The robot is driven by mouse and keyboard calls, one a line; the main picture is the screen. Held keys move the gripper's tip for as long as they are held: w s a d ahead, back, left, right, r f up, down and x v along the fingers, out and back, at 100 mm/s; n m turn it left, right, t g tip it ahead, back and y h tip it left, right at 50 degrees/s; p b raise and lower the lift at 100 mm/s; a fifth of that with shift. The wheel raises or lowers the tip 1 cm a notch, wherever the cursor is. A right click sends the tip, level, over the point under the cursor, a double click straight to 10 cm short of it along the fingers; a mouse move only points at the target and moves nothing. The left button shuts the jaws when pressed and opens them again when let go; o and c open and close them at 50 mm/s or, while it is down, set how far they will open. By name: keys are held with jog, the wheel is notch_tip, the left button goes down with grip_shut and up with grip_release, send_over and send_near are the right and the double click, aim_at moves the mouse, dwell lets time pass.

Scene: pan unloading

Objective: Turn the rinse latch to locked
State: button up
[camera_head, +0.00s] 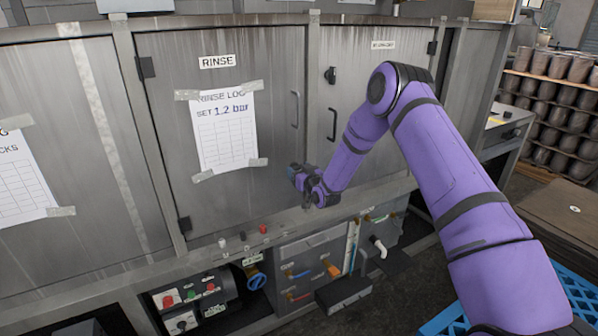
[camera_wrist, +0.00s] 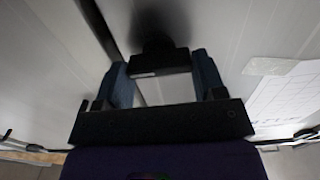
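My gripper (camera_wrist: 160,82) is in front of the rinse door (camera_head: 270,70), low on its right side in the head view. In the wrist view its two blue fingers are wide apart. A black latch handle (camera_wrist: 158,58) shows between and just beyond the fingertips, its bar lying across the gap. Its ends come very close to both fingers; I cannot tell whether they touch. In the head view my gripper (camera_head: 312,186) hides this latch, so its position against any lock marks is not visible. The rinse door looks closed.
A taped log sheet (camera_head: 225,130) and a RINSE label (camera_head: 217,62) are on the door. A vertical handle (camera_head: 295,108) stands above my gripper. The neighbouring door has its own black latch (camera_head: 331,75) and handle (camera_head: 332,123). A ledge with small knobs (camera_head: 263,229) runs below.

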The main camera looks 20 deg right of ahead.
jog(key=shift+n, duration=0.4)
jog(key=shift+a+f+n, duration=0.1)
jog(key=shift+n, duration=4.15)
jog(key=shift+a+f+n, duration=0.1)
jog(key=shift+n, duration=4.15)
jog(key=o, duration=0.9)
jog(key=shift+s, duration=0.1)
jog(key=v, duration=1)
jog(key=shift+s, duration=0.35)
